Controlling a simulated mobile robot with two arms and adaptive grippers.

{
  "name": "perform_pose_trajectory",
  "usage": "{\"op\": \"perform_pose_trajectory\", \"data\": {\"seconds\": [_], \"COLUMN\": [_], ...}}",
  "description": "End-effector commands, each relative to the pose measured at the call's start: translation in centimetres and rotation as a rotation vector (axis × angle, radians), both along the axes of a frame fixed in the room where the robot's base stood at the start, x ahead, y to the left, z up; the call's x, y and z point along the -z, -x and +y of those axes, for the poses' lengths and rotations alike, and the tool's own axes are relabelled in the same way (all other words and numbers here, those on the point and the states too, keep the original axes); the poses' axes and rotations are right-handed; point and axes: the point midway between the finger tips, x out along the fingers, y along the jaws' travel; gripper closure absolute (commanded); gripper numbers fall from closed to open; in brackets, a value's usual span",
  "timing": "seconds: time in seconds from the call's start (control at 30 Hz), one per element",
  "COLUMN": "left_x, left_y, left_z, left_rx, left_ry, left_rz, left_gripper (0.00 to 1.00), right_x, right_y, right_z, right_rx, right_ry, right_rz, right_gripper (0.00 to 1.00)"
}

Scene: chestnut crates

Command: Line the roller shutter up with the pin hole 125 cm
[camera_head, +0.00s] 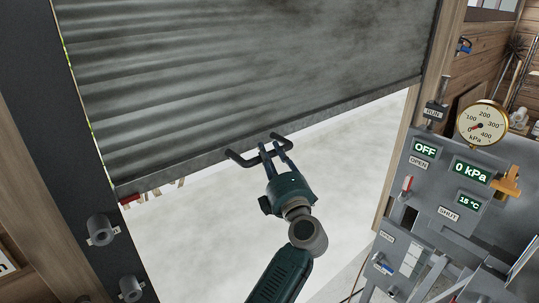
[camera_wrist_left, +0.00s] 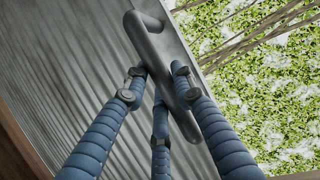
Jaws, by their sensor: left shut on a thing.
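The grey ribbed roller shutter (camera_head: 250,65) hangs partly lowered, with an open gap under its bottom edge. A dark bar handle (camera_head: 240,159) is on that bottom edge. My left gripper (camera_head: 271,147) is shut on the handle, near its middle. In the left wrist view, the blue fingers of the left gripper (camera_wrist_left: 158,82) close around the handle (camera_wrist_left: 150,42), with the shutter (camera_wrist_left: 75,75) behind it. Two grey round fittings, an upper one (camera_head: 102,230) and a lower one (camera_head: 130,289), sit on the dark left post. No 125 cm marking is readable. My right gripper is out of view.
Pale open space lies below the shutter.

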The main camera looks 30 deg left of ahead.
Motion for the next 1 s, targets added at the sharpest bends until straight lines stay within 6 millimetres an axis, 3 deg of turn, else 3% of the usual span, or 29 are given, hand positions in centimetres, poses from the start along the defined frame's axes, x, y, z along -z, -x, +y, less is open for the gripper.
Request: {"op": "perform_pose_trajectory", "data": {"seconds": [0.2, 0.23, 0.3, 0.67, 0.77, 1.0], "left_x": [-0.2, -0.2, -0.1, -0.4, -1.6, -6.8], "left_y": [0.0, 0.0, 0.0, 0.0, 0.0, 0.1], "left_z": [0.1, 0.1, 0.1, 0.0, 0.0, 0.0], "left_rx": [-0.003, -0.003, -0.003, -0.001, 0.0, -0.001], "left_ry": [-0.004, -0.003, -0.003, 0.001, 0.004, -0.003], "left_rz": [-0.002, -0.001, -0.002, -0.001, -0.004, -0.014], "left_gripper": [1.0, 0.69, 0.56, 0.56, 0.56, 0.56], "right_x": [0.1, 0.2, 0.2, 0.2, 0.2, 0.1], "right_y": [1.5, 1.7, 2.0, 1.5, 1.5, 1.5], "right_z": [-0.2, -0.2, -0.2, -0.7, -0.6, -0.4], "right_rx": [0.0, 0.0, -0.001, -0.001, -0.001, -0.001], "right_ry": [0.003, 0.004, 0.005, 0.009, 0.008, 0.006], "right_rz": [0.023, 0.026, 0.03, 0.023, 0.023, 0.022], "right_gripper": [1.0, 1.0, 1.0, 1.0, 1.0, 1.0]}}
